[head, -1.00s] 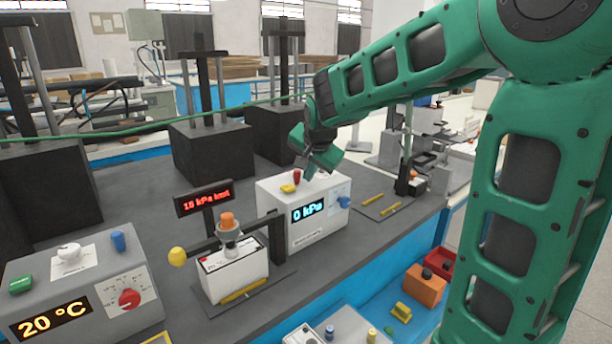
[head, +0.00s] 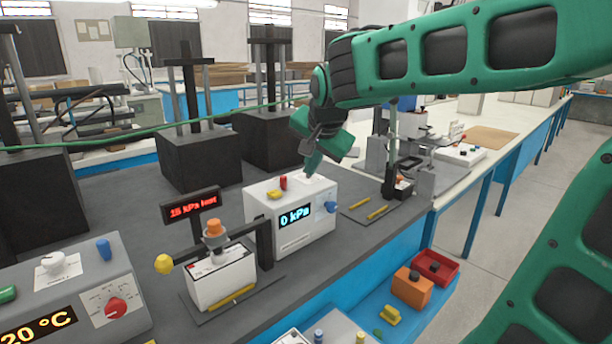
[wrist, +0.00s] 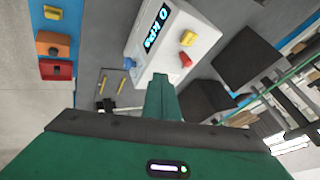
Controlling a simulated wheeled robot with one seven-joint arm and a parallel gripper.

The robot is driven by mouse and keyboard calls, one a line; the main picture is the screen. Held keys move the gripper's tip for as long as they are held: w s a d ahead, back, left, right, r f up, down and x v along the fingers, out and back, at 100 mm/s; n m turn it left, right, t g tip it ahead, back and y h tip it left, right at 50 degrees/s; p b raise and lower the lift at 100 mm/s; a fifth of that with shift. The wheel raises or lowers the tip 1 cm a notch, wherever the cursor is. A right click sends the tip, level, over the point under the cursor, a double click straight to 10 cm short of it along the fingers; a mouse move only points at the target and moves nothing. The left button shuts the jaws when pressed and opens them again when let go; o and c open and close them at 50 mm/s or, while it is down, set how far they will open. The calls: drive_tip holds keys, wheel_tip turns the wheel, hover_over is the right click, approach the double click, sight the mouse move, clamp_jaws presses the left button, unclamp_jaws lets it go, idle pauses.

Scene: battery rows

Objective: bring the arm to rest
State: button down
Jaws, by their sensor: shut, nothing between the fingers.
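My green arm reaches in from the right in the head view. My gripper (head: 311,168) is shut and empty, pointing down just above and behind the top of the white pressure box (head: 290,232). The box display reads 0 kPa. In the wrist view my shut fingers (wrist: 160,82) show in front of the box (wrist: 150,45). A gap between fingertips and box cannot be measured from these views.
A white battery (head: 222,278) stands in a clamp stand, beside a red "15 kPa" sign (head: 191,207). A temperature box (head: 70,285) is at left. Dark press stands (head: 197,160) rise behind. Orange (head: 412,286) and red (head: 436,267) boxes lie on the lower blue shelf.

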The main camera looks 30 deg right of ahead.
drive_tip(key=shift+s+a+r, duration=0.1)
drive_tip(key=shift+s+r, duration=0.15)
drive_tip(key=shift+r, duration=0.05)
idle(0.4)
drive_tip(key=s+d+f+n+g, duration=0.1)
drive_tip(key=s+f, duration=0.4)
drive_tip(key=s, duration=0.5)
drive_tip(key=s+d+f+n+g+y, duration=0.1)
drive_tip(key=s+d+f+n+g, duration=0.1)
drive_tip(key=s+f, duration=0.4)
drive_tip(key=s+d+f+n+g+y, duration=0.1)
drive_tip(key=s+f+g, duration=0.3)
drive_tip(key=s, duration=1)
wheel_tip(320, 180, down, 2)
drive_tip(key=shift+s+d+f+n+g, duration=0.15)
drive_tip(key=shift+d+n+g, duration=0.15)
drive_tip(key=shift+d+n, duration=0.45)
drive_tip(key=shift+a, duration=0.15)
drive_tip(key=shift+w+f, duration=0.15)
drive_tip(key=shift+w, duration=0.5)
